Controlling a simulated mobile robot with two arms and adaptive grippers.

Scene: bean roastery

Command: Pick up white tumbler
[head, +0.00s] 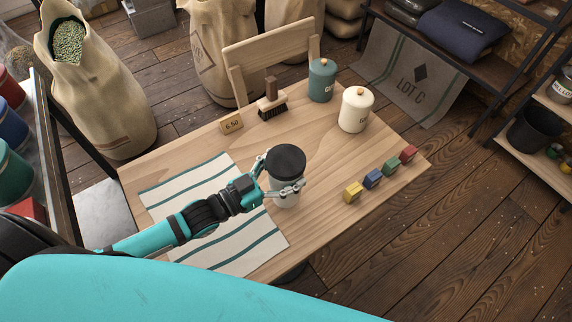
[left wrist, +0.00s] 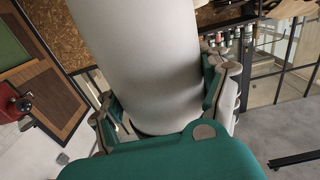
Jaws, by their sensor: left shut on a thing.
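The white tumbler (head: 285,199) with a black lid stands upright over the wooden table, near its front edge beside the striped cloth. My left gripper (head: 284,188) has its fingers closed around the tumbler's body below the lid. In the left wrist view the tumbler's pale wall (left wrist: 145,60) fills the space between the fingers of the left gripper (left wrist: 165,100). Whether its base touches the table I cannot tell. My right gripper is in neither view.
A striped cloth (head: 190,180) lies at the left. A chair (head: 270,50) stands behind.

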